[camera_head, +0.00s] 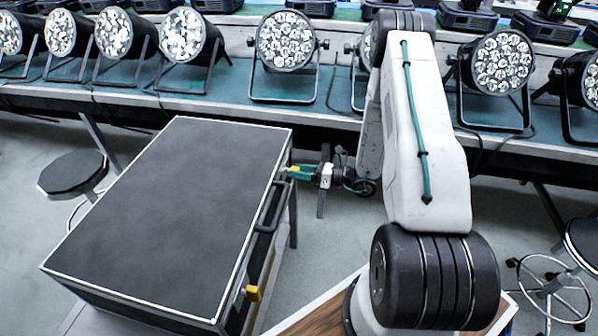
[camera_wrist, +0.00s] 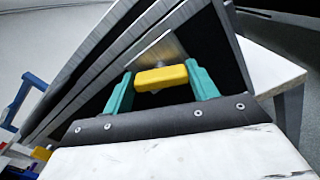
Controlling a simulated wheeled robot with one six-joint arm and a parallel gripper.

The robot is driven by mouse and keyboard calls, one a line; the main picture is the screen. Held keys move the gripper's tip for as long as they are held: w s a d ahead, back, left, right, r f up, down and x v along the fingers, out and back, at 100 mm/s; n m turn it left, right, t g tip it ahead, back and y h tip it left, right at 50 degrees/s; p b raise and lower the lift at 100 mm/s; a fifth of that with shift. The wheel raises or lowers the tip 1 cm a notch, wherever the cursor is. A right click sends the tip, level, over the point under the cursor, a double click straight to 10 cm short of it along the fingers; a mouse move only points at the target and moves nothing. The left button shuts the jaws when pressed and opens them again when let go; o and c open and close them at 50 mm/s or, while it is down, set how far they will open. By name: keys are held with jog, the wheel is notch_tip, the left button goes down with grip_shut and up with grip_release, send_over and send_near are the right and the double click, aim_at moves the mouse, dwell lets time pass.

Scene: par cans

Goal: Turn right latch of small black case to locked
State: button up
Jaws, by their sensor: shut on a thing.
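The small black case (camera_head: 170,215) lies closed with its handle side facing right in the head view. The near yellow latch (camera_head: 253,293) is on that side, this side of the handle (camera_head: 270,207). My gripper (camera_head: 298,171) is at the far end of the same side, at the right latch. In the wrist view my gripper (camera_wrist: 160,82) has its teal fingers at both ends of the yellow right latch (camera_wrist: 162,77), shut on it. The latch sits before a metal plate (camera_wrist: 160,52) and lies slanted to the case's metal edges. I cannot tell whether it is locked.
A long table (camera_head: 225,85) with several par cans (camera_head: 286,40) runs behind the case and my arm. A dark stool (camera_head: 72,174) stands left of the case, and another (camera_head: 582,240) at the right edge. Grey floor shows right of the case.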

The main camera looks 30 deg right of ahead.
jog(key=m, duration=1.3)
jog(key=shift+w+d+f, duration=0.1)
jog(key=shift+f, duration=0.05)
dwell(0.3)
jog(key=o, duration=1)
jog(key=v, duration=0.7)
jog(key=shift+s+d, duration=0.3)
jog(key=shift+s, duration=0.05)
